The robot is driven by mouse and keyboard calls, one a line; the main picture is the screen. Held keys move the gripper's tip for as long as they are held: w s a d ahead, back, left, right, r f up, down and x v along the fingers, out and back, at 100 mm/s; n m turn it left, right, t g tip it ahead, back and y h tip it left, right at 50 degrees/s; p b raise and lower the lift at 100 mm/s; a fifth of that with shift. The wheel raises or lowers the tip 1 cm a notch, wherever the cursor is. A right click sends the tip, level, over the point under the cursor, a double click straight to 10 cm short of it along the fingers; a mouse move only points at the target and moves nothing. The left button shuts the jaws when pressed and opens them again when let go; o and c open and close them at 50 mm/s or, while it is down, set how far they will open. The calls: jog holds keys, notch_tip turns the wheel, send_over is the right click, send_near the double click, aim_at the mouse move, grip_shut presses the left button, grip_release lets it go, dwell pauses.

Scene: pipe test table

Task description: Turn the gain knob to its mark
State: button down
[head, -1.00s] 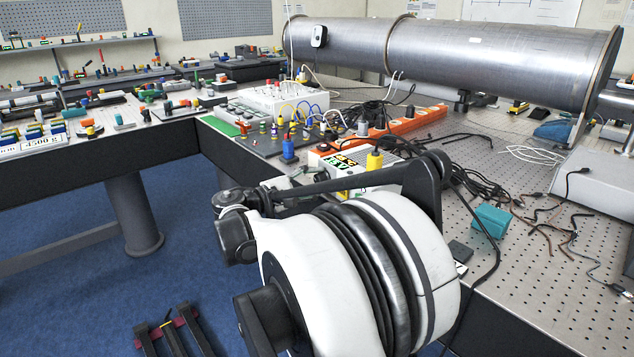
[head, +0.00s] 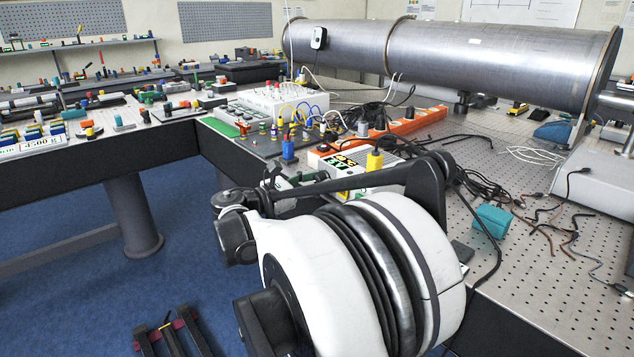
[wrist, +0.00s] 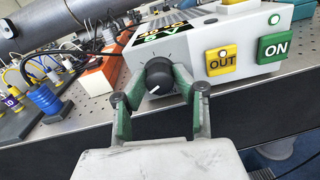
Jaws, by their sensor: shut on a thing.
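The gain knob (wrist: 158,76) is a round black knob on the grey front of a white box (wrist: 270,48). A white pointer line on it points down and slightly left in the wrist view, with small ticks above it on the panel. My gripper (wrist: 161,80) has its green-padded fingers on both sides of the knob, shut on it. The head view shows the box (head: 381,178) behind my arm; there the knob and fingertips are hidden.
A yellow OUT button (wrist: 221,60) and a green ON button (wrist: 274,47) sit right of the knob. An orange power strip (wrist: 98,78) and blue plugs (wrist: 45,98) stand to the left. Black cables (head: 470,185) lie on the perforated table.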

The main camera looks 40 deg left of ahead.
jog(key=shift+n, duration=1.7)
jog(key=c, duration=1.4)
grip_release()
jog(key=shift+o, duration=0.2)
jog(key=v, duration=1.2)
